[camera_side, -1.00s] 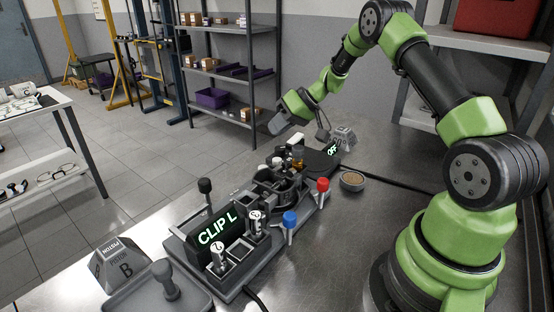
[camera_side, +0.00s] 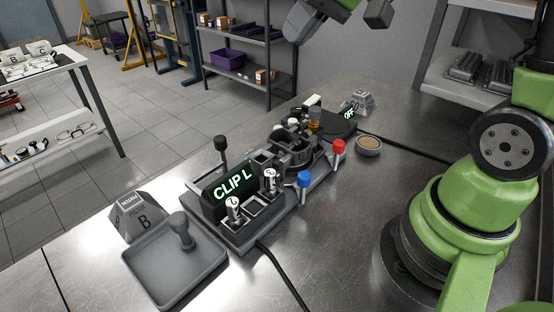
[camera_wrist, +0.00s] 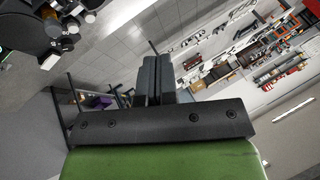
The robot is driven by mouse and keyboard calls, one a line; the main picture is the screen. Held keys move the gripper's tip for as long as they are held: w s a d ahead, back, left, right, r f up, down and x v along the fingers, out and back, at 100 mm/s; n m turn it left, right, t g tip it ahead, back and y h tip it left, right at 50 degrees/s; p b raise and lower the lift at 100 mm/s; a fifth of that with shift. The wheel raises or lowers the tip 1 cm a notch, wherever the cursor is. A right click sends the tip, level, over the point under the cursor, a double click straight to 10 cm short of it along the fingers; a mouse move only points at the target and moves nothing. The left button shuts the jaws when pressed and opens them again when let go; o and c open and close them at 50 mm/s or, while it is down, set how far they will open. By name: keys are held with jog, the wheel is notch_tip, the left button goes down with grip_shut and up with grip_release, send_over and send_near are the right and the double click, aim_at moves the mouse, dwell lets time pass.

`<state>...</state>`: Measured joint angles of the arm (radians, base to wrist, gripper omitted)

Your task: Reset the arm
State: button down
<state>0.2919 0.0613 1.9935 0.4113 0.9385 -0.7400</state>
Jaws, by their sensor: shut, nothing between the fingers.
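My gripper (camera_side: 302,22) is raised high at the top edge of the side view, above and behind the work fixture, touching nothing. In the wrist view its two dark fingers (camera_wrist: 156,80) are closed together with nothing between them. Most of my upper arm is out of the side view. The fixture (camera_side: 262,180) stands on the metal bench with a lit "CLIP L" display (camera_side: 233,185). Two pistons (camera_side: 234,207) stand upright in its front slots. A blue-topped post (camera_side: 304,180) and a red-topped post (camera_side: 338,147) stand at its right.
Shelving (camera_side: 235,47) stands behind. The bench (camera_side: 340,225) right of the fixture is clear.

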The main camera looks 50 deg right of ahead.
jog(key=s+a+m+h, duration=0.1)
jog(key=s+a, duration=0.1)
jog(key=s, duration=0.5)
jog(key=s+a+r+t+h, duration=0.1)
jog(key=s+a, duration=0.1)
jog(key=s, duration=0.6)
jog(key=shift+s+r+m+t, duration=0.25)
jog(key=shift+m+t, duration=0.05)
jog(key=shift+m, duration=0.1)
